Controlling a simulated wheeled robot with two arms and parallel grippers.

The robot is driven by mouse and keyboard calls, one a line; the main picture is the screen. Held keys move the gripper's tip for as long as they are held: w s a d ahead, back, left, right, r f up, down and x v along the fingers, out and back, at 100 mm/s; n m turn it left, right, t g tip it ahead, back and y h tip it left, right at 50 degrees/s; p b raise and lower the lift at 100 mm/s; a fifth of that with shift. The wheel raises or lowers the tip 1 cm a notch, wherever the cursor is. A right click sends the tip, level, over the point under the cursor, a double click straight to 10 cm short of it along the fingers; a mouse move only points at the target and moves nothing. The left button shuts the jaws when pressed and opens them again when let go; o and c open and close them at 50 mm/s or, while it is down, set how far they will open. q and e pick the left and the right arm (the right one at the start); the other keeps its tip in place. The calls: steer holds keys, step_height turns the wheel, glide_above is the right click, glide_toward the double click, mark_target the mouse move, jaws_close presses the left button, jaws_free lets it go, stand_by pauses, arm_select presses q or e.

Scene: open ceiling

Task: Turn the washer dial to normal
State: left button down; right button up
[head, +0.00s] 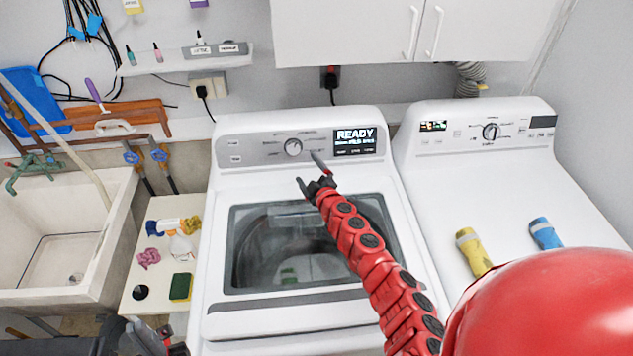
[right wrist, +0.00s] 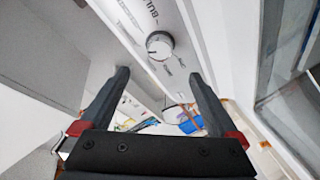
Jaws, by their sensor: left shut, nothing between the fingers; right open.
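The white washer (head: 300,317) stands in the middle of the head view, its lid closed. Its round dial (head: 293,147) is on the grey control panel, left of a lit display (head: 355,141) reading READY. My right gripper (head: 311,172) is open just in front of the panel, below and right of the dial. In the right wrist view, the dial (right wrist: 159,45) shows beyond the gap between the open fingers (right wrist: 158,76), apart from them. My left gripper (head: 150,337) is shut and empty at the lower left, away from the dial.
A dryer (head: 480,180) with its own dial (head: 491,132) stands at right, with yellow and blue rolled items on top. At left are a sink (head: 60,230) and a small stand (head: 150,285) with a spray bottle and sponge. White cabinets (head: 345,30) hang above.

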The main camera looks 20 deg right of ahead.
steer(key=s, duration=0.2)
steer(key=s+b, duration=0.1)
steer(key=s, duration=0.3)
steer(key=shift+r, duration=0.35)
